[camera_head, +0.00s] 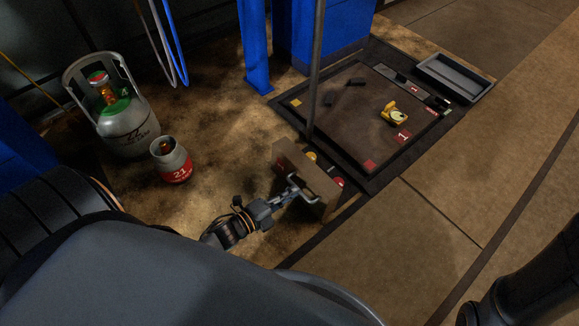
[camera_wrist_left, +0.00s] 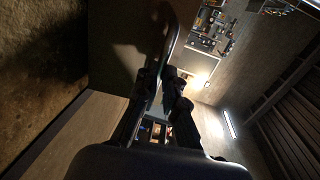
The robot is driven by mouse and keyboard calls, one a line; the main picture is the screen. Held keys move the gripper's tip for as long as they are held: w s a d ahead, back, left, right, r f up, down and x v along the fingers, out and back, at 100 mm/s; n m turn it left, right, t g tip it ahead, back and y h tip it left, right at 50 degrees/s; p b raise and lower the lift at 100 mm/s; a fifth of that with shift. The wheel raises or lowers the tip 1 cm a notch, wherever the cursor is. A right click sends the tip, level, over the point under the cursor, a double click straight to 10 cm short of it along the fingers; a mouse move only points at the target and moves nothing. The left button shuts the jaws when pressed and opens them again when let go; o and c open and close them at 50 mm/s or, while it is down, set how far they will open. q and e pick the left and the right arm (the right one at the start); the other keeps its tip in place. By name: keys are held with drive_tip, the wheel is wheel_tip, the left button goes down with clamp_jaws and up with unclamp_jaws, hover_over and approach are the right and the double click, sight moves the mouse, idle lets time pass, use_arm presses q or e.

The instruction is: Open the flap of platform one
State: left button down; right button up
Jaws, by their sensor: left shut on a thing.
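The platform (camera_head: 350,125) is a dark low plate with red and yellow corner marks and a red label "1". At its near left corner a brown flap (camera_head: 308,178) stands raised and tilted, with a pale bar handle (camera_head: 303,195) on its near face. My left gripper (camera_head: 291,193) is shut on this handle. In the left wrist view the fingers (camera_wrist_left: 166,82) close around the curved handle (camera_wrist_left: 173,42), with the flap panel (camera_wrist_left: 125,45) behind. A yellow button (camera_head: 312,156) and a red button (camera_head: 339,182) show partly behind the flap. My right gripper is out of view.
A yellow device (camera_head: 393,114) and small dark pieces lie on the platform. A grey tray (camera_head: 455,78) sits beyond it. A large gas cylinder (camera_head: 125,118) and a small red-banded cylinder (camera_head: 172,160) stand left. A thin pole (camera_head: 316,70) rises near the flap. Floor at right is clear.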

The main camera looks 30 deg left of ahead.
use_arm(q)
drive_tip(key=c, duration=1.4)
unclamp_jaws()
drive_tip(key=shift+s+f, duration=0.15)
drive_tip(key=shift+f, duration=0.65)
drive_tip(key=shift+r, duration=0.15)
drive_tip(key=shift+r, duration=0.1)
drive_tip(key=v, duration=1.2)
drive_tip(key=shift+r, duration=0.1)
